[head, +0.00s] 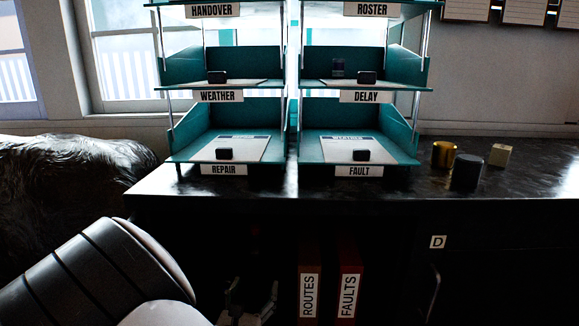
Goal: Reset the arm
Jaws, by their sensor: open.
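My gripper (254,298) is low in the head view, dark against the shadowed front of the black counter (470,205). Its two fingertips stand apart, and no object shows between them. It is below the counter top, left of the two red binders. My grey and white arm link fills the lower left corner. The rest of the arm between that link and the gripper is hidden or out of view.
Teal letter trays (185,145) with papers and small black blocks stand on the counter. A gold cylinder (444,154), a dark cylinder (466,173) and a tan cube (499,155) sit at right. Binders ROUTES (309,292) and FAULTS (348,293) stand below.

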